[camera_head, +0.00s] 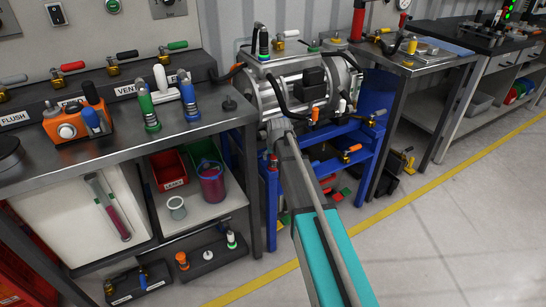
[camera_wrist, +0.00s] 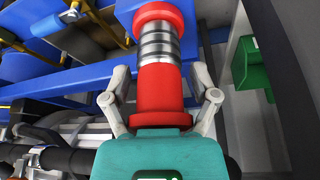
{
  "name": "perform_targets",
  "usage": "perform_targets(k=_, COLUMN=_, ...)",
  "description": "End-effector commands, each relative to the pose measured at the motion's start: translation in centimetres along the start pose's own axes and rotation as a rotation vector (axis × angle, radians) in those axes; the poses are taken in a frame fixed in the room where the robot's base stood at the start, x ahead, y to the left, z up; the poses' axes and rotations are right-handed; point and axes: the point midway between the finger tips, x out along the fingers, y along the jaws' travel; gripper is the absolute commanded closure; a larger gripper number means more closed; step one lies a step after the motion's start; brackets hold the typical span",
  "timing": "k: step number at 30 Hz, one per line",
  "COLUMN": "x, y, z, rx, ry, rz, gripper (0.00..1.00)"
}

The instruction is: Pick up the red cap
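In the wrist view, the red cap (camera_wrist: 158,92) is a cylinder with a wide flange, joined to a ribbed silver collar (camera_wrist: 158,45). A second red part lies beyond the collar, against a blue surface. My gripper (camera_wrist: 160,82) has one finger on each side of the red cap. The fingers are spread, with narrow gaps between their tips and the cap, and I see no clear grip. My teal gripper body covers what lies below the flange. In the head view, my arm reaches to the blue stand (camera_head: 338,138), and a small red fitting (camera_head: 272,161) shows beside it.
A silver drive unit (camera_head: 300,85) with black hoses sits on the blue stand. A grey workbench (camera_head: 110,142) with valves and couplings stands at left, another table (camera_head: 415,66) at right. A green bin (camera_wrist: 252,65) is at right in the wrist view. Open floor lies at lower right.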

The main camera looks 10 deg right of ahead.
Motion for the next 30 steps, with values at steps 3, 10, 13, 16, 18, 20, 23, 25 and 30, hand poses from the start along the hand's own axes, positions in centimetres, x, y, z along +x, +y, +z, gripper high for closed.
perform_targets(k=3, x=0.0, y=0.0, z=0.0, rx=0.0, ry=0.0, rz=0.0, gripper=0.56)
perform_targets(k=10, x=0.0, y=0.0, z=0.0, rx=0.0, ry=0.0, rz=0.0, gripper=0.94)
perform_targets(k=13, x=0.0, y=0.0, z=0.0, rx=0.0, ry=0.0, rz=0.0, gripper=0.94)
perform_targets(k=16, x=0.0, y=0.0, z=0.0, rx=0.0, ry=0.0, rz=0.0, gripper=0.94)
perform_targets(k=18, x=0.0, y=0.0, z=0.0, rx=0.0, ry=0.0, rz=0.0, gripper=0.94)
perform_targets(k=20, x=-0.1, y=0.0, z=0.0, rx=0.0, ry=0.0, rz=0.0, gripper=0.94)
perform_targets(k=23, x=-0.2, y=0.1, z=-0.1, rx=0.001, ry=0.0, rz=0.0, gripper=0.94)
perform_targets(k=25, x=-0.4, y=0.1, z=-0.2, rx=0.001, ry=0.0, rz=0.0, gripper=0.94)
perform_targets(k=30, x=-1.3, y=0.1, z=-0.5, rx=0.001, ry=0.0, rz=0.0, gripper=0.94)
